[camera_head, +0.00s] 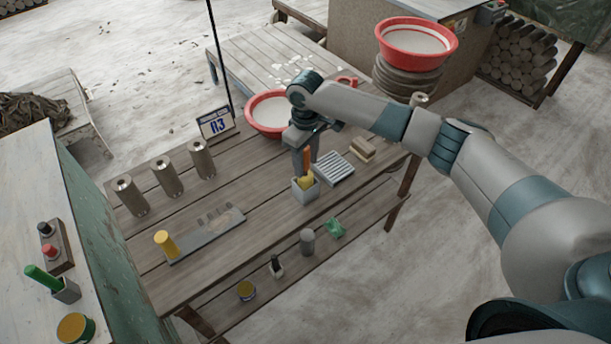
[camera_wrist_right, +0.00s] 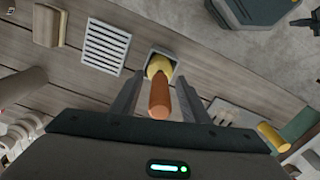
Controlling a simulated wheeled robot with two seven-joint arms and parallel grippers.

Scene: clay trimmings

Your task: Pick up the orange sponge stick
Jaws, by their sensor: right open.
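The orange sponge stick has an orange handle and a yellow sponge. In the head view its handle (camera_head: 307,158) stands up out of a small light-grey square holder (camera_head: 305,191), with the yellow part at the holder's mouth. My right gripper (camera_head: 302,152) is above the holder, pointing down, at the handle. In the right wrist view the orange handle (camera_wrist_right: 160,99) lies between the two open fingers of my right gripper (camera_wrist_right: 158,88), with a gap on each side. The holder (camera_wrist_right: 160,60) shows beyond the fingertips. My left gripper is not in view.
A white ribbed rack (camera_head: 335,168) stands close right of the holder, with a tan block (camera_head: 361,150) beyond. A red basin (camera_head: 268,114) is behind. A grey tray (camera_head: 207,235) with a yellow cylinder (camera_head: 166,243) and several metal cylinders (camera_head: 166,175) lie left.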

